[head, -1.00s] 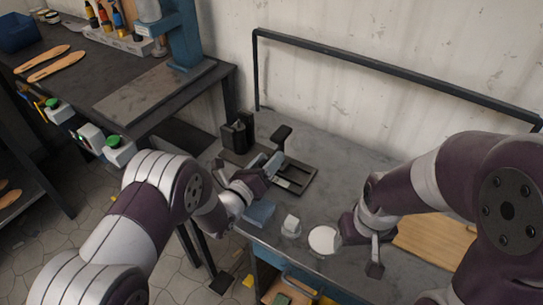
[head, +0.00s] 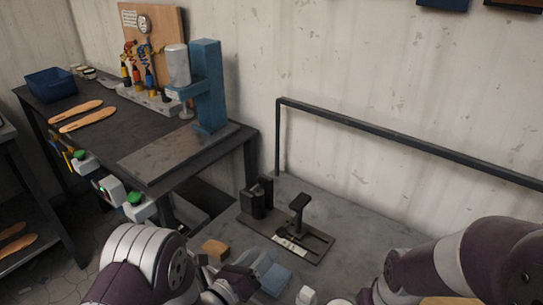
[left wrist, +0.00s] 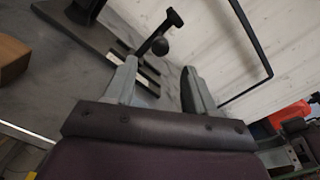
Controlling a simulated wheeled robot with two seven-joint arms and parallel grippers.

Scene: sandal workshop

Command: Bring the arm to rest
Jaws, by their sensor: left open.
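My left gripper (head: 262,262) is at the bottom of the head view, low over the workbench and in front of the black clamp fixture (head: 318,250). In the left wrist view, its two grey fingers (left wrist: 158,82) stand apart with nothing between them. My right arm (head: 455,265) lies at the lower right of the head view.
A dark side table (head: 115,128) with a blue press (head: 207,88) stands at left. A black rail (head: 400,147) runs along the wall.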

